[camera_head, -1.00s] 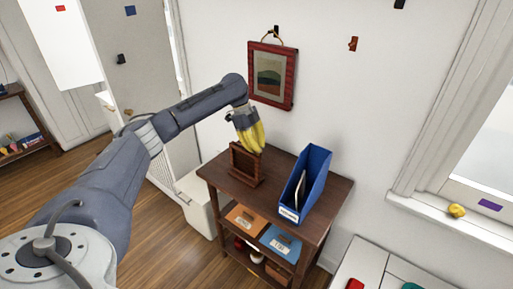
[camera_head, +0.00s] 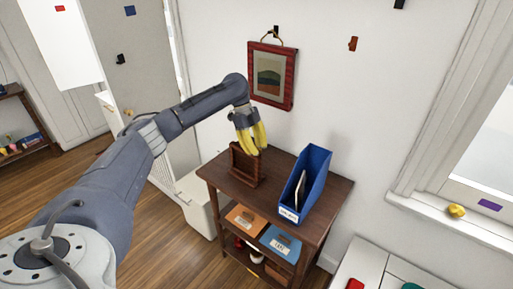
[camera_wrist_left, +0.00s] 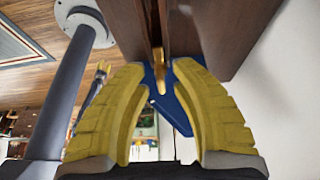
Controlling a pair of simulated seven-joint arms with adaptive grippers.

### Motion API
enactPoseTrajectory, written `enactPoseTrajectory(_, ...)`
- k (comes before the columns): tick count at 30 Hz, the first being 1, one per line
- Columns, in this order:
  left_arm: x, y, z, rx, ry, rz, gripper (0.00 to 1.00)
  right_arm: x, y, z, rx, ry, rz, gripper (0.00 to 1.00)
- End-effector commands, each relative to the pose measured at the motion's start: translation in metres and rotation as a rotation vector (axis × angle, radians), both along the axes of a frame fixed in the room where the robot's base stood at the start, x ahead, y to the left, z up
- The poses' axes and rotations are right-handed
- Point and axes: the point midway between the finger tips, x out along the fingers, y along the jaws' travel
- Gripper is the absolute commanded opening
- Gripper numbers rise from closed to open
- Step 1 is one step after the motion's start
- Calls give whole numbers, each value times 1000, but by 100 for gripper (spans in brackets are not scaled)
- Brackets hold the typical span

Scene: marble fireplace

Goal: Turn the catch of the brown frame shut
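The brown frame (camera_head: 240,164) stands upright on the dark wooden side table (camera_head: 225,183). Whether either finger touches the catch is hard to tell.
A blue magazine file (camera_head: 313,175) stands on the table just right of the frame. A red-framed picture (camera_head: 270,77) hangs on the wall behind. Orange (camera_head: 243,217) and blue (camera_head: 280,241) folders lie on the shelf below. The tabletop's front left is clear.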

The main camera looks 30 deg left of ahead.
Motion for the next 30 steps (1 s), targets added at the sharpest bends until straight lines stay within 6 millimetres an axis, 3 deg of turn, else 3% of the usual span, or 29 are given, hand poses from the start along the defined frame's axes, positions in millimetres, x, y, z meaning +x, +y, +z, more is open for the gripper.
enactPoseTrajectory(13, 2, 4, 12, -2, -4, 2, 30, 0, -1, 0, 0, 0, 0, 44)
enactPoseTrajectory(30, 4, 38, 94, 0, -3, 1, 30, 0, 0, 0, 0, 0, 0, 44)
